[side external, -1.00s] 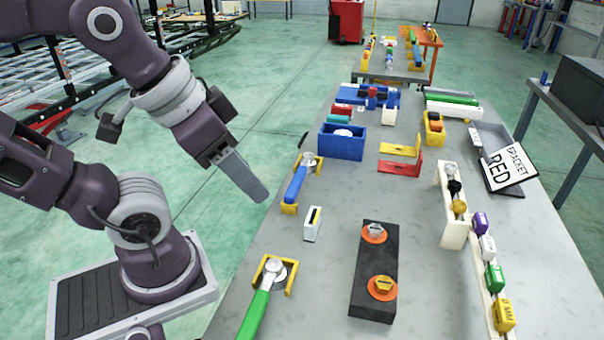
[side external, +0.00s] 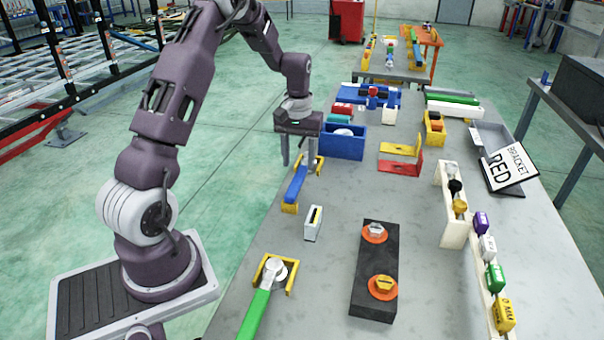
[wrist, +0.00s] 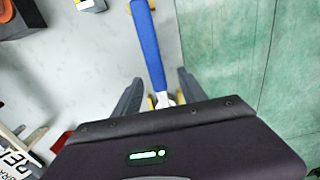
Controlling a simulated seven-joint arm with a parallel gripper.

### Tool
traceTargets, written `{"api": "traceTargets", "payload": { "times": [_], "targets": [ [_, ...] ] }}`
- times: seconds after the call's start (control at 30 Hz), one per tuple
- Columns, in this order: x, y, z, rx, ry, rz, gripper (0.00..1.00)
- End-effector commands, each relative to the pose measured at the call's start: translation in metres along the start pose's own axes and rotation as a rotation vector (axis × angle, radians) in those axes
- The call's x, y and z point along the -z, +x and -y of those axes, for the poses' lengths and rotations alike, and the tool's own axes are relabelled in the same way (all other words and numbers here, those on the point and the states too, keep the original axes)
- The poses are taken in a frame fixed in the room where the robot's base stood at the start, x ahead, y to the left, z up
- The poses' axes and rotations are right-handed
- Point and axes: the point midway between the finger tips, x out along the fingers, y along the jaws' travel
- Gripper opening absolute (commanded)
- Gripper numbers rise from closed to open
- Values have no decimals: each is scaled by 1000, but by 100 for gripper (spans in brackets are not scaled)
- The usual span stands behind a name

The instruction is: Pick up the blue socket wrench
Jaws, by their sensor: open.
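The blue socket wrench (side external: 296,184) lies in yellow holders (side external: 289,208) along the left edge of the table. Its handle points toward the camera and its metal head is at the far end, partly hidden by my gripper in the side view. My gripper (side external: 300,166) points down above the head end, open, with a finger on either side of the wrench. In the wrist view, the blue handle (wrist: 147,45) runs up between the open fingers of my gripper (wrist: 158,85). The head there is mostly hidden behind the gripper body. I cannot tell the exact height above the wrench.
A blue box (side external: 343,146) stands just right of my gripper. A white block (side external: 313,224) is near the handle end. A green-handled wrench (side external: 257,312) lies nearer the camera. A black block (side external: 373,270) with orange rings is to the right. The middle of the table is clear.

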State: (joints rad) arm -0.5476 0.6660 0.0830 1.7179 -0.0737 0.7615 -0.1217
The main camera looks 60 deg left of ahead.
Motion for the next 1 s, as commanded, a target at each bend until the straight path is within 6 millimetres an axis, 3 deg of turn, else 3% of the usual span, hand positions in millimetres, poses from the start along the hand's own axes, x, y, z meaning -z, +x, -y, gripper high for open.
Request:
{"api": "traceTargets", "payload": {
  "times": [0.2, 0.47, 0.73, 1.0],
  "targets": [
    [1, 38, -5, 0, 1, 2, 49],
    [1, 44, -5, -1, 2, -1, 49],
    [1, 43, -6, -1, 3, -1, 0],
    [1, 43, -6, -1, 3, -2, 0]
  ]
}}
